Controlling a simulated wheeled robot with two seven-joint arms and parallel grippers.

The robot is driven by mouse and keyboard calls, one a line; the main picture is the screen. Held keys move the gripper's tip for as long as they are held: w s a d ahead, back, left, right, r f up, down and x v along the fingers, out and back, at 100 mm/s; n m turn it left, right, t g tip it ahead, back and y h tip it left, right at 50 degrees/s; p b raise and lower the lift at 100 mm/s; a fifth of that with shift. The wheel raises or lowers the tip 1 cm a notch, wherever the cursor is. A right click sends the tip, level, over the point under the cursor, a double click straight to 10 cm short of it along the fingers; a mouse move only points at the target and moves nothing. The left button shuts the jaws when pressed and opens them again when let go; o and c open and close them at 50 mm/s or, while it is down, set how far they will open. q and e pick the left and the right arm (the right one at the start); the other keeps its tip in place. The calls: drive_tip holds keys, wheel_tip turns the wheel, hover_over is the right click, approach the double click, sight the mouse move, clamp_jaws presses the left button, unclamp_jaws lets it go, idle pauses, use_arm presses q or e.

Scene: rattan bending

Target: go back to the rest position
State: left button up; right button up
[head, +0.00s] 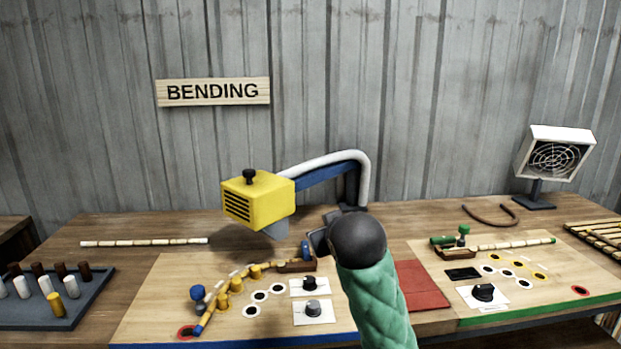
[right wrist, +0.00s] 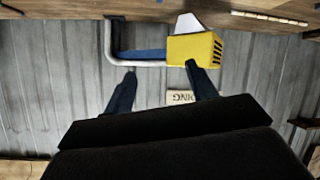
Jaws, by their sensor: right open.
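My right gripper (right wrist: 160,72) is open in the right wrist view, its two dark fingers spread apart with nothing held between them. In the head view my right arm, in a green sleeve with a black wrist, reaches up from the bottom over the middle of the bench (head: 120,228). Its wrist hides most of the gripper there; only a dark part of it (head: 318,241) shows at the left of the wrist. My left gripper is in neither view.
A yellow box-shaped tool (head: 258,199) on a bent arm stands behind and left of my wrist. Around it are a left board (head: 150,300) with pegs, a red mat (head: 423,286), a right board (head: 545,290), a fan (head: 556,156) and a peg tray (head: 85,300).

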drive_tip(key=s+d+f+m+g, duration=0.15)
drive_tip(key=s+d+f, duration=0.35)
drive_tip(key=f, duration=0.5)
drive_tip(key=s+d+f+g, duration=0.2)
drive_tip(key=s+f, duration=0.6)
drive_tip(key=f, duration=0.2)
drive_tip(key=s+d+f+m+g, duration=0.15)
drive_tip(key=s+d+f, duration=0.35)
drive_tip(key=f, duration=0.6)
drive_tip(key=s+f+g, duration=0.3)
drive_tip(key=s+f, duration=0.4)
drive_tip(key=s, duration=0.4)
drive_tip(key=s+f+g+h, duration=0.1)
drive_tip(key=s+f+g, duration=0.2)
drive_tip(key=s+f, duration=0.5)
drive_tip(key=s, duration=0.4)
drive_tip(key=shift+f, duration=0.25)
